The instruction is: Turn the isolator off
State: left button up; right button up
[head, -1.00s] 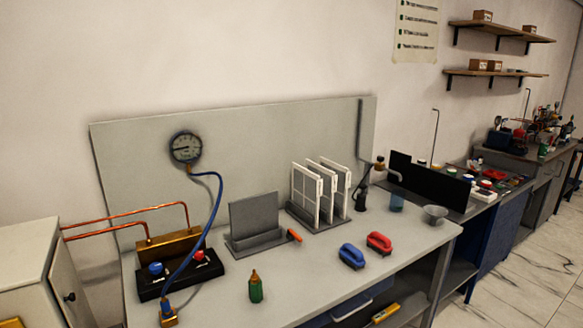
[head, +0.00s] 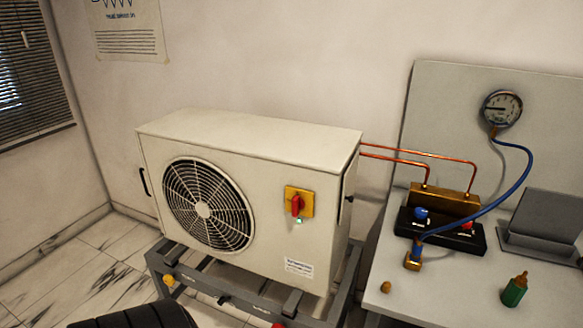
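The isolator (head: 298,202) is a red rotary handle on a yellow plate, on the front right of a cream outdoor unit with a fan grille. Its red handle stands roughly upright. A small green light (head: 299,220) shows just below the handle. Neither of my grippers is in view. A dark ribbed shape shows at the bottom left edge, and I cannot tell what it is.
The cream unit (head: 270,155) stands on a grey frame (head: 190,283). Copper pipes (head: 420,160) run right to a brass manifold (head: 445,203) with blue and red knobs. A gauge (head: 501,109), blue hose and green bottle (head: 514,290) are at the bench. Tiled floor (head: 75,265) is open at left.

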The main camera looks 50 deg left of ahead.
aim_at(298, 204)
jog(key=u, duration=1.6)
